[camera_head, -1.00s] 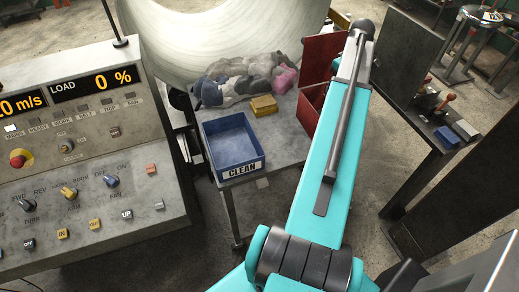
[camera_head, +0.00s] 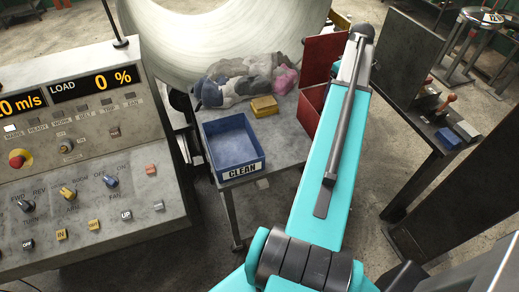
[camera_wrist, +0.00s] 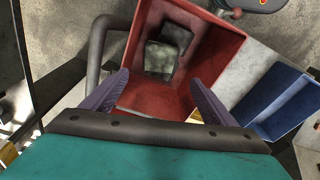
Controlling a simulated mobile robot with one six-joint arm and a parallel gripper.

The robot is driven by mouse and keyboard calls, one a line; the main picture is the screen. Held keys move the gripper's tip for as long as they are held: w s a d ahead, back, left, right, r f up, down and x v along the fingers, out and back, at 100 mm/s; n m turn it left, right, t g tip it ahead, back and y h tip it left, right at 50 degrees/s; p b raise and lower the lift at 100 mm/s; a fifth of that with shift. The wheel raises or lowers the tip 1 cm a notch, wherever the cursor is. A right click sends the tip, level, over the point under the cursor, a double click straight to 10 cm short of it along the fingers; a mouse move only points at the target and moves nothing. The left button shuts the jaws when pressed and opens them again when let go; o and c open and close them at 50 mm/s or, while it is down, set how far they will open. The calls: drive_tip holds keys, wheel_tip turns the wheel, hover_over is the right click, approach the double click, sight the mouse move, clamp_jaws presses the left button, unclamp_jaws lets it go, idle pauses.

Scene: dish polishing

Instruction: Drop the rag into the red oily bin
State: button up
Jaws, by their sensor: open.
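The red bin (camera_head: 309,108) stands at the right end of the grey table with its red lid (camera_head: 321,58) raised. My arm covers part of it in the head view. In the wrist view the bin (camera_wrist: 208,50) is open in front of my gripper (camera_wrist: 158,80). The two fingers are apart, with nothing held between them, and point into the bin's mouth. A grey-green patch (camera_wrist: 162,58) shows deep inside the bin; I cannot tell whether it is the rag. My gripper is hidden in the head view.
A pile of grey, blue and pink rags (camera_head: 245,80) lies at the back of the table. A yellow block (camera_head: 264,106) and a blue tray marked CLEAN (camera_head: 232,145) are in front. A control panel (camera_head: 80,150) stands left. A dark bench (camera_head: 440,135) stands right.

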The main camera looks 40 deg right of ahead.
drive_tip(key=shift+r, duration=0.2)
wheel_tip(320, 180, up, 13)
drive_tip(key=s+b, duration=0.1)
drive_tip(key=b, duration=0.3)
drive_tip(key=shift+s+r+b, duration=0.15)
drive_tip(key=shift+s+b, duration=0.15)
drive_tip(key=shift+s, duration=0.05)
drive_tip(key=shift+a, duration=0.1)
idle(1.0)
